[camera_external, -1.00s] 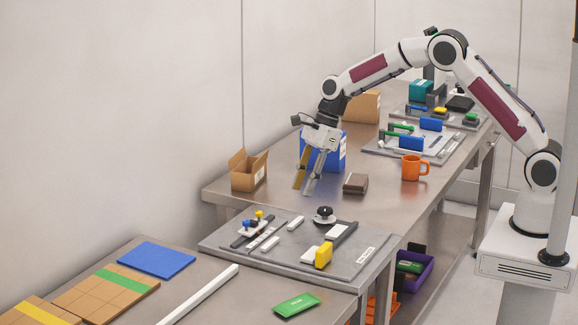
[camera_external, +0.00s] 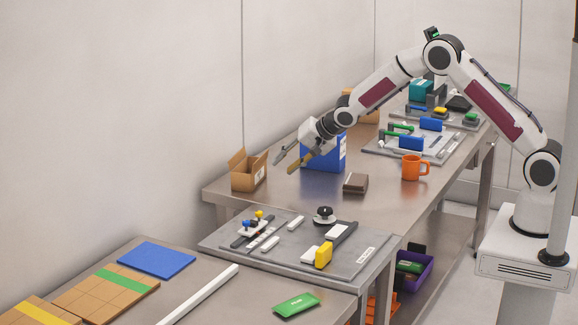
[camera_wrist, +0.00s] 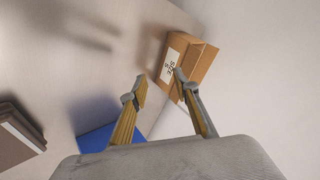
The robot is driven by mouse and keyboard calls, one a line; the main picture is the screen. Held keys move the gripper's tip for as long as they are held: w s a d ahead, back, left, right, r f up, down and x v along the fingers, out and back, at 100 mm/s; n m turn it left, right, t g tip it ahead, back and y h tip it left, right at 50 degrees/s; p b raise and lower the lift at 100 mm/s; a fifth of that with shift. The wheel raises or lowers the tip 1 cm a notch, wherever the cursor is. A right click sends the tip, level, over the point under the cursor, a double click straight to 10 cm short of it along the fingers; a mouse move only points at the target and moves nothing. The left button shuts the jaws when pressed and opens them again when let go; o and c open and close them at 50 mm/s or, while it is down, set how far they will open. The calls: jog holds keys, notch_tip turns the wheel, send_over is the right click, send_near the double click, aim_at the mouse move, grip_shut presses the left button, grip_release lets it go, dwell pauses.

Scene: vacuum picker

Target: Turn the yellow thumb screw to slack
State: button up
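Two small yellow parts show on the grey fixture board (camera_external: 350,262) in the external view: a yellow knob (camera_external: 259,215) beside a blue one at the board's left, and a larger yellow block (camera_external: 323,255) at the front. I cannot tell for sure which is the thumb screw; the small yellow knob looks most like one. My gripper (camera_external: 284,163) is open and empty, tilted to the left, well above and behind the board. In the wrist view my gripper (camera_wrist: 160,91) has its fingers wide apart with nothing between them. The fixture board is not in the wrist view.
An open cardboard box (camera_external: 249,171) stands left of my gripper, and a blue box (camera_external: 324,153) stands close behind it. A brown block (camera_external: 355,183) and an orange mug (camera_external: 411,168) stand to the right. A black round knob (camera_external: 324,214) sits on the board.

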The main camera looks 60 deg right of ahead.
jog(key=w+a+r+n+t+y, duration=0.1)
jog(key=w+a+n+t+y, duration=0.15)
jog(key=n, duration=0.45)
jog(key=n+g+y, duration=0.5)
jog(key=n+y, duration=0.5)
jog(key=n, duration=0.7)
send_near(259, 212)
jog(key=shift+s+d+r, duration=0.25)
jog(key=shift+d, duration=0.05)
jog(key=shift+w+a, duration=0.1)
jog(key=shift+m+h, duration=0.25)
jog(key=shift+m, duration=0.05)
jog(key=shift+x, duration=3.85)
grip_shut()
